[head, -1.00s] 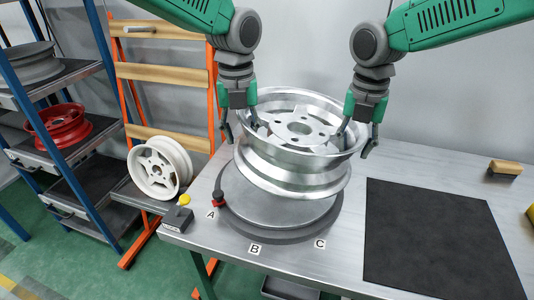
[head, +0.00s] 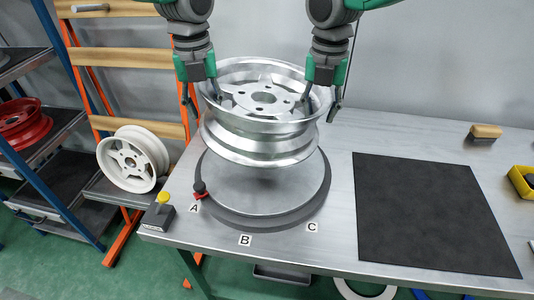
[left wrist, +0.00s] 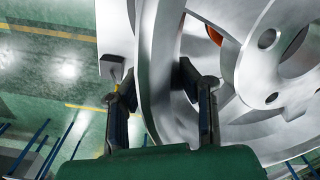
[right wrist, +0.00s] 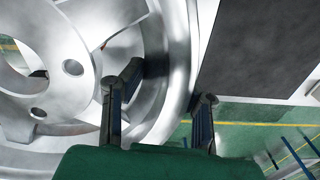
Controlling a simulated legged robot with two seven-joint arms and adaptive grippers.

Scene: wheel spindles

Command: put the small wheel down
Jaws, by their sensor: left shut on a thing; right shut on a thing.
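A silver spoked wheel (head: 262,140) is held level above a round grey turntable (head: 268,189), with a visible gap between them. My left gripper (head: 203,98) is shut on the wheel's left rim, and my right gripper (head: 320,104) is shut on its right rim. In the left wrist view the rim (left wrist: 155,60) passes between the two fingers. In the right wrist view the rim (right wrist: 178,50) also lies between the fingers. The turntable's far edge is hidden behind the wheel.
A red clamp (head: 200,194) stands at the turntable's left edge, beside a yellow-button box (head: 158,215). A black mat (head: 430,215) lies to the right.

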